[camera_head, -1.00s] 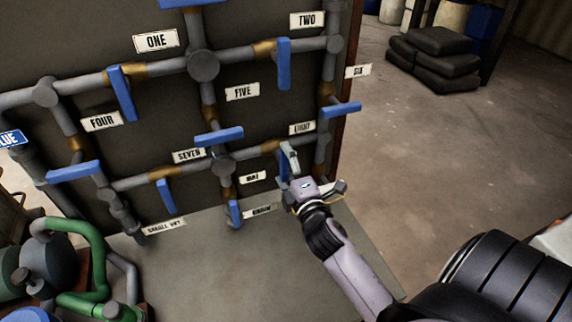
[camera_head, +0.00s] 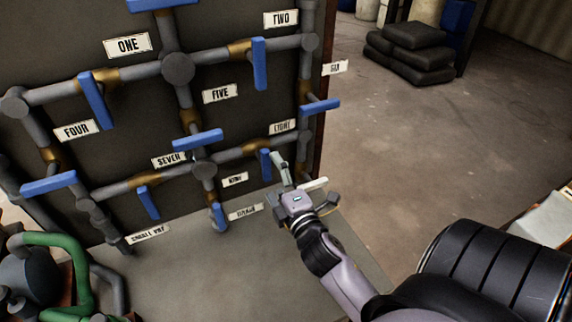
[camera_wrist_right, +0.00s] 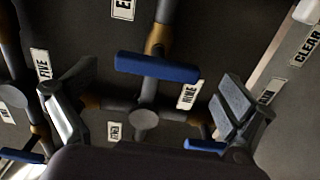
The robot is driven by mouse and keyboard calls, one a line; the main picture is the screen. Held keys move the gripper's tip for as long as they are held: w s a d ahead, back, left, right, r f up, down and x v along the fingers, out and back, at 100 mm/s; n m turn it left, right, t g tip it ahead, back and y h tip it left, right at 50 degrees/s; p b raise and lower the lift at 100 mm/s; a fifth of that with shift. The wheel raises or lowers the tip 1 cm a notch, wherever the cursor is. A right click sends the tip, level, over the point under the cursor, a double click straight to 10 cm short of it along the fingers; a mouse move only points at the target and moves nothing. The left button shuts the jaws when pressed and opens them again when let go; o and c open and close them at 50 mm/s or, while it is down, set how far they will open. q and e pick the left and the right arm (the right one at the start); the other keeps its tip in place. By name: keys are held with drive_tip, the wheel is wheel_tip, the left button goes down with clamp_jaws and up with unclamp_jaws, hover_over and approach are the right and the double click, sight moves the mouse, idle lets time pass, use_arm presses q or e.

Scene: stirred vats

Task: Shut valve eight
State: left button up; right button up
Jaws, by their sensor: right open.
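Valve eight is on the lower right of the pipe board, below the EIGHT label (camera_head: 282,127). Its blue handle (camera_head: 265,165) hangs down, crosswise to its pipe with the brass body (camera_head: 256,147). My right gripper (camera_head: 299,176) is open and empty, just right of this handle in the head view. In the right wrist view the blue handle (camera_wrist_right: 157,68) lies across the pipe, in the picture between the spread fingers of the right gripper (camera_wrist_right: 150,95). No contact shows. My left gripper is not in view.
Other blue handles are close by: valve six (camera_head: 319,106) above right, the handle above SEVEN (camera_head: 198,140) to the left, and the drain handle (camera_head: 219,216) below. Green pipework (camera_head: 70,262) stands at lower left. The floor right of the board is open.

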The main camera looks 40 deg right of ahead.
drive_tip(key=v, duration=0.7)
drive_tip(key=shift+s, duration=0.4)
drive_tip(key=shift+a, duration=0.1)
